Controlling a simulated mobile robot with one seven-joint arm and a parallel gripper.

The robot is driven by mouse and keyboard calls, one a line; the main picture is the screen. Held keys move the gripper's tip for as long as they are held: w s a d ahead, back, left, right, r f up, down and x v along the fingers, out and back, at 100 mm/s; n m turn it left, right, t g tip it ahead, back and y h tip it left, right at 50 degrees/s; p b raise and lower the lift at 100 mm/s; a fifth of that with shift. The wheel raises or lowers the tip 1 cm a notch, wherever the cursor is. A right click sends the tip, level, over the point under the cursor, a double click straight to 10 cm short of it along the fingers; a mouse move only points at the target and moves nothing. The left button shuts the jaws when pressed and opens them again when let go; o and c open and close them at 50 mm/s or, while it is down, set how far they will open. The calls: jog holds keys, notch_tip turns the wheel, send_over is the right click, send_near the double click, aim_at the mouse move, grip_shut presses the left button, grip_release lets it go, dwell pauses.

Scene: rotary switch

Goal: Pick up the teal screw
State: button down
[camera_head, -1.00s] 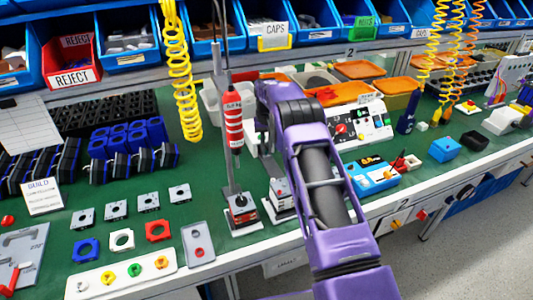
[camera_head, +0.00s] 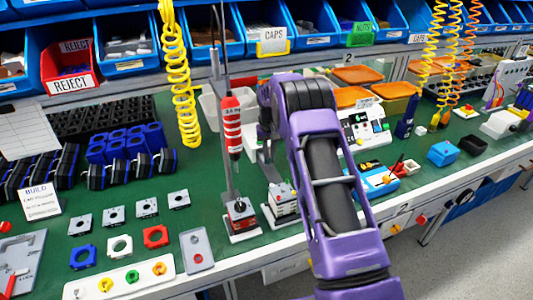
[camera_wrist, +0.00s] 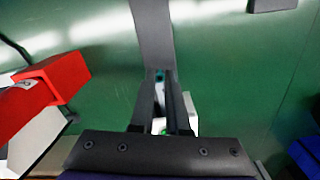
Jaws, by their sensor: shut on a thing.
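My gripper (camera_wrist: 160,77) points away from the camera in the wrist view, its two dark fingers close together. A small teal piece (camera_wrist: 159,75), which I take to be the teal screw, shows between the fingertips, mostly hidden by them. Another small teal-green spot (camera_wrist: 159,124) shows between the fingers nearer the palm, over something white. In the head view my purple arm reaches over the bench beside the red screwdriver (camera_head: 232,125). I cannot make out the screw or the fingertips there.
A small press-like fixture (camera_head: 240,213) and another grey-white fixture (camera_head: 281,201) stand near the bench's front edge. Blue bins (camera_head: 200,40) line the back. Green bench (camera_head: 215,200) shows between the fixtures and plates.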

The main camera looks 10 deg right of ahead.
notch_tip(320, 180, up, 14)
jog(key=shift+s+p, duration=0.25)
jog(key=shift+p, duration=0.15)
notch_tip(320, 180, up, 3)
jog(key=shift+f+p, duration=0.1)
jog(key=shift+p, duration=1.1)
